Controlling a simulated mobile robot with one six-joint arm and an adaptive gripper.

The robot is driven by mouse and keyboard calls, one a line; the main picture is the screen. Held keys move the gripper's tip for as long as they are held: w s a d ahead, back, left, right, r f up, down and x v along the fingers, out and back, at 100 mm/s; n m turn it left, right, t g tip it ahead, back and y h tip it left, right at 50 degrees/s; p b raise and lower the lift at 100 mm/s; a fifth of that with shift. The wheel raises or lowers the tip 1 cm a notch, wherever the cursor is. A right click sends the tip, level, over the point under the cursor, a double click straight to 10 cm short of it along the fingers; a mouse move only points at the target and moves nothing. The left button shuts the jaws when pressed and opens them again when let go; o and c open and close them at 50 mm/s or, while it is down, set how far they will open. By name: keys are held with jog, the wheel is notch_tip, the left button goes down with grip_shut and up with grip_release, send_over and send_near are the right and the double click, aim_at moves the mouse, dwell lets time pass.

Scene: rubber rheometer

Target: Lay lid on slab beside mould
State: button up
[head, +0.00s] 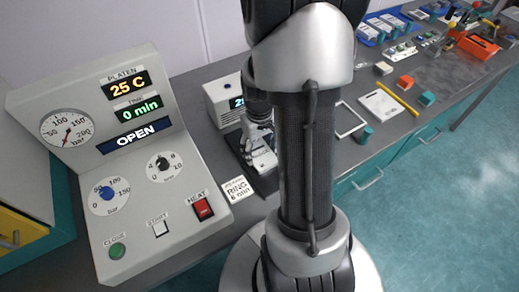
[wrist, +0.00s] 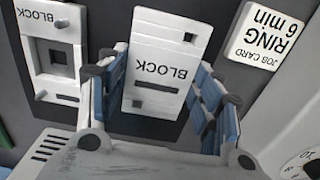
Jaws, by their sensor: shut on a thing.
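My gripper (wrist: 160,72) is shut on a white plate marked BLOCK, the lid (wrist: 153,91), which has a slot and a small hole. Its two blue-backed fingers stand on either side of the lid. To the left is a white mould piece (wrist: 42,56) with a square recess. Both lie on a dark slab (wrist: 100,28). In the head view my gripper (head: 259,143) is low over the slab (head: 236,140), largely hidden by my arm.
A job card (wrist: 264,35) reading RING 6 min lies to the right; it also shows in the head view (head: 238,190). The control panel (head: 150,150) stands left and reads OPEN. A white frame (head: 348,118) and white plate (head: 384,106) lie right of my arm.

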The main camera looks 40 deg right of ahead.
aim_at(259, 152)
jog(key=shift+f, duration=0.1)
jog(key=o, duration=1.3)
notch_tip(259, 152, up, 12)
jog(key=p, duration=0.4)
jog(key=s+a+r+n+t, duration=0.1)
jog(key=s+a+r+t, duration=0.1)
jog(key=a+r, duration=0.95)
jog(key=s+a+r+n+t, duration=0.1)
jog(key=s+a+r+t, duration=0.1)
jog(key=s+a, duration=0.5)
jog(key=shift+s+a+r+n+t, duration=0.2)
jog(key=shift+a+r+n+t, duration=0.1)
jog(key=shift+a+r, duration=0.6)
